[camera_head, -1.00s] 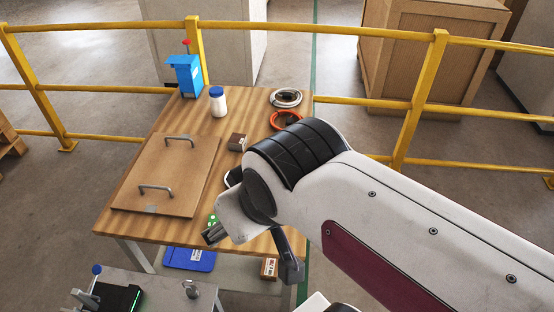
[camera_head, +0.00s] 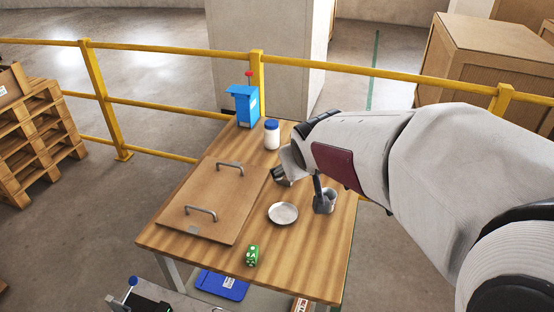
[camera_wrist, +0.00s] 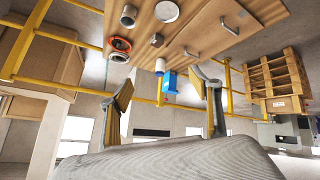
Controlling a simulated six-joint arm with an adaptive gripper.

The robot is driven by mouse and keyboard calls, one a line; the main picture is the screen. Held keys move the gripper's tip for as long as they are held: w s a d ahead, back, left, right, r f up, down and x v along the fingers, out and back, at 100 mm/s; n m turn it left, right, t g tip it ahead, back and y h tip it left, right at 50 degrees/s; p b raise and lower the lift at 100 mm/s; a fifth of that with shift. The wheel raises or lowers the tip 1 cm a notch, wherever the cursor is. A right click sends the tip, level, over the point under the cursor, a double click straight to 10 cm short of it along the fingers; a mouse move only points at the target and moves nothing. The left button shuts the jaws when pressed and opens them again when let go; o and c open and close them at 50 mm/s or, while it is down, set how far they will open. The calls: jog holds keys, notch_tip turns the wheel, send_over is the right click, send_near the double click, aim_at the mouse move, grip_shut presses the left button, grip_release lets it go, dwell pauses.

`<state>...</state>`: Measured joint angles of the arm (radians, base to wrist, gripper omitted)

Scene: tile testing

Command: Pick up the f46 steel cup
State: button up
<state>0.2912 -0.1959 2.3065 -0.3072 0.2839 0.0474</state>
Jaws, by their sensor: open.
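A grey steel cup (camera_head: 325,203) stands upright on the right part of the wooden table, right of a round metal dish (camera_head: 283,213). No f46 marking is readable. My gripper (camera_head: 300,183) is open and empty above the table, behind the dish. One finger overlaps the cup's upper left edge in the head view; I cannot tell whether it touches. In the wrist view my spread fingers (camera_wrist: 165,104) have nothing between them. There the table appears inverted, with the cup (camera_wrist: 128,16) at the top, well away from the fingertips.
A brown board with two handles (camera_head: 218,200) covers the table's left part. A white jar (camera_head: 272,137) and a blue device (camera_head: 244,106) stand at the back. A green die (camera_head: 252,255) lies at the front. Yellow railing (camera_head: 180,111) runs behind.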

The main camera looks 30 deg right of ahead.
jog(key=w+d+f+n+t, duration=0.1)
jog(key=w+d+f, duration=0.55)
jog(key=d, duration=0.25)
jog(key=w+d+f+t, duration=0.2)
jog(key=w+d+f, duration=0.4)
jog(key=w+d, duration=0.15)
jog(key=shift+s+d+f+t+y, duration=0.6)
jog(key=shift+s+d+f, duration=0.45)
jog(key=shift+f, duration=2.3)
jog(key=shift+s+d+f+t+y, duration=0.65)
jog(key=shift+d+f, duration=0.7)
jog(key=shift+f, duration=1.95)
jog(key=shift+s+d+f+t+y, duration=0.55)
jog(key=shift+s+d+f, duration=0.5)
jog(key=shift+f, duration=2.3)
jog(key=shift+w+d, duration=0.15)
jog(key=shift+w, duration=0.05)
jog(key=shift+x, duration=1.3)
jog(key=shift+w, duration=0.1)
